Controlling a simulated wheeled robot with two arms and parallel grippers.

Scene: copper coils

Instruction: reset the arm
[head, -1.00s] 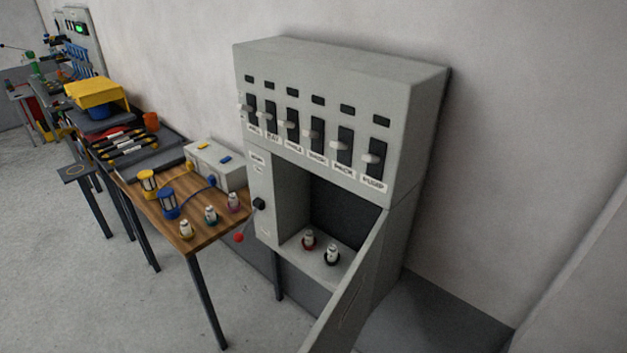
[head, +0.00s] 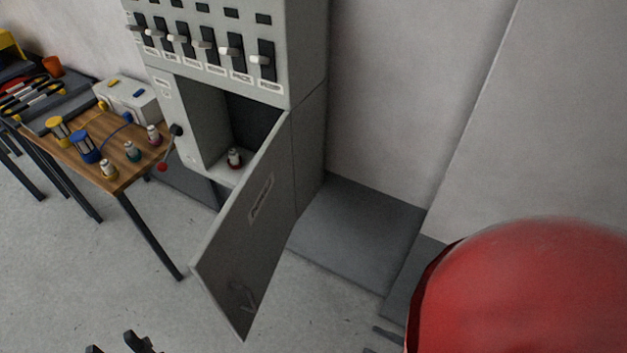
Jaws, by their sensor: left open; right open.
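My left gripper (head: 117,345) shows only as dark fingertips at the bottom edge, apart from each other. It is open with nothing seen between the fingers. My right gripper (head: 384,338) is partly in view at the bottom, right of the cabinet door, beside a large red rounded part of my arm. Its fingers are open and no held thing shows.
The grey switch cabinet (head: 225,50) has its lower door (head: 243,240) swung open toward me. A small coil (head: 234,158) stands inside. A wooden table (head: 85,155) with several coils is at left. Open floor (head: 60,260) lies in front.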

